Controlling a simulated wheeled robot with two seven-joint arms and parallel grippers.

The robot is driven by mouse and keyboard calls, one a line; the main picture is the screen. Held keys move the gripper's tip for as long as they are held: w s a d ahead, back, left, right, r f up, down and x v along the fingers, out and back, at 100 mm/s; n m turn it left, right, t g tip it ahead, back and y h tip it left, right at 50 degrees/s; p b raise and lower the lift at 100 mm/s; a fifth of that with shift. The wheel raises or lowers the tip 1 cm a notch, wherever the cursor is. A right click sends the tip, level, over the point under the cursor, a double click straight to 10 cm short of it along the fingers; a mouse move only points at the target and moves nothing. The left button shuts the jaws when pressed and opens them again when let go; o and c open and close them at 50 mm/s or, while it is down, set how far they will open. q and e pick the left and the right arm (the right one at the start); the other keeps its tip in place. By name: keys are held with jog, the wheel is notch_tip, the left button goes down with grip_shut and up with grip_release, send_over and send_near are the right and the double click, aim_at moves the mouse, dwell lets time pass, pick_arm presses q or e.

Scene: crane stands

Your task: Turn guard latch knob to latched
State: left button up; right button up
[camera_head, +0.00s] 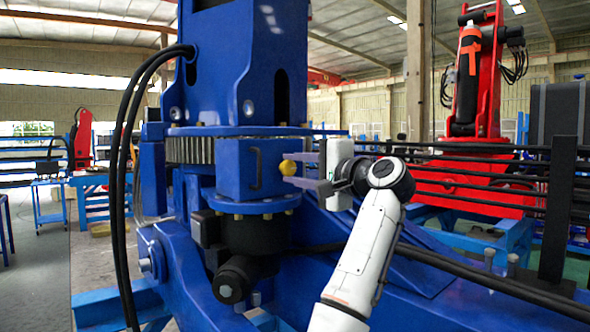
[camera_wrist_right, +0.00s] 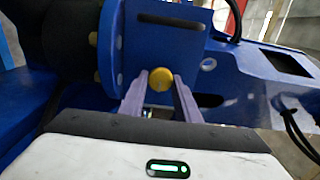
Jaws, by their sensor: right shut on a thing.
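The guard latch knob (camera_head: 288,167) is a small yellow round knob at the front of the blue crane housing (camera_head: 232,165), right of a dark curved handle or slot. My right gripper (camera_head: 296,170) reaches in from the right, with its fingertips at the knob. In the right wrist view the knob (camera_wrist_right: 160,79) sits between the tips of the two pale purple fingers of my right gripper (camera_wrist_right: 160,84), which is shut on it. The knob's turn angle cannot be told. My left gripper is not in view.
Black hoses (camera_head: 126,150) hang at the left of the crane. Dark rails (camera_head: 470,180) run across the right side. A red crane (camera_head: 478,100) stands behind them. A blue cart (camera_head: 48,195) stands at the far left, beside open grey floor.

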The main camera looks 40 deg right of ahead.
dwell(0.4)
jog(key=o, duration=1)
jog(key=s+b, duration=0.2)
jog(key=s, duration=0.8)
jog(key=shift+s+d+b, duration=0.15)
jog(key=shift+d+b, duration=0.2)
jog(key=shift+d, duration=0.05)
